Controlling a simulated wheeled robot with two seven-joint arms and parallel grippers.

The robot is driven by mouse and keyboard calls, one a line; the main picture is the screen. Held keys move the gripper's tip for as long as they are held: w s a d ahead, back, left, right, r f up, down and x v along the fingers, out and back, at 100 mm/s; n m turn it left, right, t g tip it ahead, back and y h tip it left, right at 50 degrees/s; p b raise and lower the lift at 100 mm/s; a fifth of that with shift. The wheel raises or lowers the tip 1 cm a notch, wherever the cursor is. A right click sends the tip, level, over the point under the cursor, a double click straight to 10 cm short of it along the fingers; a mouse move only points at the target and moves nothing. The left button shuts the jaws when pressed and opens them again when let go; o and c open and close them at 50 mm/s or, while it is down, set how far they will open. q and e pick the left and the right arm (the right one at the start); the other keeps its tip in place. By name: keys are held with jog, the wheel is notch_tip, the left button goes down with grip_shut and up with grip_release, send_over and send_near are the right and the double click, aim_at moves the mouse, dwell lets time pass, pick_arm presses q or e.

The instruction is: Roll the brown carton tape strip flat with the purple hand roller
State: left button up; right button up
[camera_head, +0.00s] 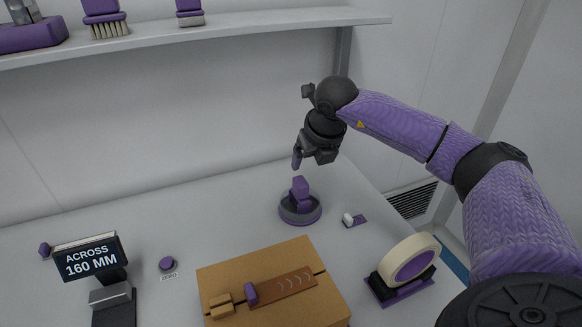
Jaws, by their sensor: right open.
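The brown strip (288,284) lies along the top of a cardboard carton (240,272), over a dark seam, with pale curved marks on it. A small purple block (251,293) stands at its left end, and a tan block (221,304) sits further left. A purple upright grip on a round grey base (300,209) stands behind the carton; I cannot tell which is the hand roller. My right gripper (308,157) is open above that grip, apart from it. My left gripper is out of view.
A cream tape roll on a purple-black holder (407,265) stands right of the carton. A display reading "ACROSS 160 MM" (91,260) and a purple button (166,264) are at left. A shelf (250,27) with brushes runs above. Table is clear behind the carton's left.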

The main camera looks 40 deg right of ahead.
aim_at(302, 182)
jog(key=b+x, duration=0.3)
jog(key=x, duration=0.7)
jog(key=shift+w+a+f+b, duration=0.1)
jog(key=shift+a+f+b, duration=0.05)
jog(key=shift+f+b, duration=0.2)
jog(key=shift+w+f, duration=0.2)
jog(key=shift+f, duration=0.15)
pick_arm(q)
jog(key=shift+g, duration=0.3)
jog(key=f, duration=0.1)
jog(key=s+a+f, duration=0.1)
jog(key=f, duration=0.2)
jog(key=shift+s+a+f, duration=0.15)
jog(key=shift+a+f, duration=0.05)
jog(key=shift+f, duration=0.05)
pick_arm(e)
jog(key=c, duration=0.3)
grip_shut()
jog(key=shift+c, duration=0.9)
grip_release()
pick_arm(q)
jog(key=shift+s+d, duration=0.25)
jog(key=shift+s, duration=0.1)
pick_arm(e)
jog(key=shift+o, duration=0.6)
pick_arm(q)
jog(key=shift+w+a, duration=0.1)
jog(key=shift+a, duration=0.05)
